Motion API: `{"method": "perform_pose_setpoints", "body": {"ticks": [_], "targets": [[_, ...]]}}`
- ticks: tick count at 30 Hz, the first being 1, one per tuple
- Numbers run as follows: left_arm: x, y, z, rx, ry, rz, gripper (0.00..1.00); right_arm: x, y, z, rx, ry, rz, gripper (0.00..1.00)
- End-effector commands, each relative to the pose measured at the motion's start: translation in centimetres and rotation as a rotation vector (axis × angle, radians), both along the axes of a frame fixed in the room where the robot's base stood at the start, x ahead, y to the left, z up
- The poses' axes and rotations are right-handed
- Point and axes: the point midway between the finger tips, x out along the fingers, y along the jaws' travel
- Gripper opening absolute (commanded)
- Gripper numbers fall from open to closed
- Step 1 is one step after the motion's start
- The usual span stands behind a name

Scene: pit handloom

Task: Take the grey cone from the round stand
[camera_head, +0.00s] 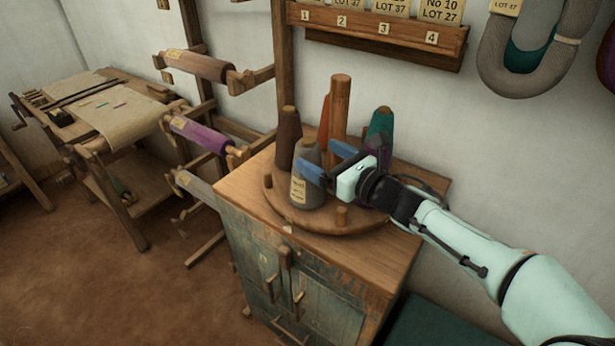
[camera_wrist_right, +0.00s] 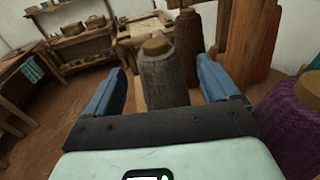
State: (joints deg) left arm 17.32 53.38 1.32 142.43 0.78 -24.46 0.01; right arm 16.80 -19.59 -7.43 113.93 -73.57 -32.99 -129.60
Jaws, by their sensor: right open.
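The grey cone (camera_head: 307,180) stands upright at the front of the round stand (camera_head: 290,216), with a pale label on its side and a wooden tip. My right gripper (camera_head: 328,162) is open at the cone's right side, its blue fingers pointing toward it. In the right wrist view the grey cone (camera_wrist_right: 163,75) shows between the two open fingers (camera_wrist_right: 160,92), ahead of the palm. I cannot tell whether a finger touches it. My left gripper is not in view.
A dark brown cone (camera_head: 288,140), an orange cone (camera_head: 324,125) and a teal cone (camera_head: 381,126) stand behind, around a wooden post (camera_head: 339,105). A purple cone (camera_wrist_right: 295,120) is close to the right finger in the wrist view. The cabinet (camera_head: 300,285) carries the stand.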

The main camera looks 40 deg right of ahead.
Motion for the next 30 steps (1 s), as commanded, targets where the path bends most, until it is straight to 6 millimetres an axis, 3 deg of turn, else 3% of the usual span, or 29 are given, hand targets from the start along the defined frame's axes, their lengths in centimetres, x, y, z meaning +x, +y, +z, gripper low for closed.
{"method": "perform_pose_setpoints", "body": {"ticks": [7, 15, 25, 30], "targets": [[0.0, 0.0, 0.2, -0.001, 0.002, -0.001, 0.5, 1.9, 0.2, 0.1, 0.001, 0.0, 0.0, 0.88], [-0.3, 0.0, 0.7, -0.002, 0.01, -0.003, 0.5, 5.8, 0.8, 0.3, 0.002, 0.0, 0.002, 0.88], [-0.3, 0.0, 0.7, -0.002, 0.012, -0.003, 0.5, 6.5, 0.8, 0.2, 0.002, -0.001, 0.0, 0.88], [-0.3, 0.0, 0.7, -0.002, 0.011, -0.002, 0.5, 6.4, 0.8, 0.2, 0.002, 0.0, 0.0, 0.33]]}}
